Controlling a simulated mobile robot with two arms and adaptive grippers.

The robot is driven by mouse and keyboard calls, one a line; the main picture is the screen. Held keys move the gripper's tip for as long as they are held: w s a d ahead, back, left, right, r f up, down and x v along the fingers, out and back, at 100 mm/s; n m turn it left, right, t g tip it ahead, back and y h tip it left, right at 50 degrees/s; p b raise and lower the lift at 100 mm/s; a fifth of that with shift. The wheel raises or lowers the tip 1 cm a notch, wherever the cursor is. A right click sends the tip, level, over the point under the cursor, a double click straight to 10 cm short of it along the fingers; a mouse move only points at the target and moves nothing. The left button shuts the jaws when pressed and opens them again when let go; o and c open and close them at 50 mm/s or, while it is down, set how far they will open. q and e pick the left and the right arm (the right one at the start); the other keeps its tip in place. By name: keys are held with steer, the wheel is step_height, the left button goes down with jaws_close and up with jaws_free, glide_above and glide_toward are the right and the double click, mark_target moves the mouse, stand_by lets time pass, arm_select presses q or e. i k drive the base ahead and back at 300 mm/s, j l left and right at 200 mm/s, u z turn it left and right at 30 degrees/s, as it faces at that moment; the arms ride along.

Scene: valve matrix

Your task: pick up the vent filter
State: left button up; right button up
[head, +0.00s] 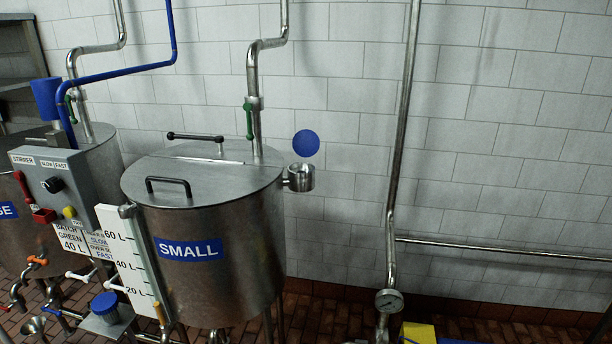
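A round blue disc (306,143) shows against the tiled wall, just right of the SMALL tank. It may be the vent filter; no label confirms this. It sits just above a small metal cup (300,179) fixed to the tank's right side. Something pale shows in the cup's mouth, and I cannot tell whether it joins the disc. The steel SMALL tank (215,262) has a lid with a black handle. Neither of my grippers is in view.
A vertical pipe (400,130) with a gauge (388,300) stands right of the cup. A grey stirrer box (55,185) and another tank are at left. A blue-topped container (104,304) stands low at left. A yellow object (418,333) lies at the bottom.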

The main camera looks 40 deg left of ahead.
mark_target(112, 319)
steer(key=u, duration=2.8)
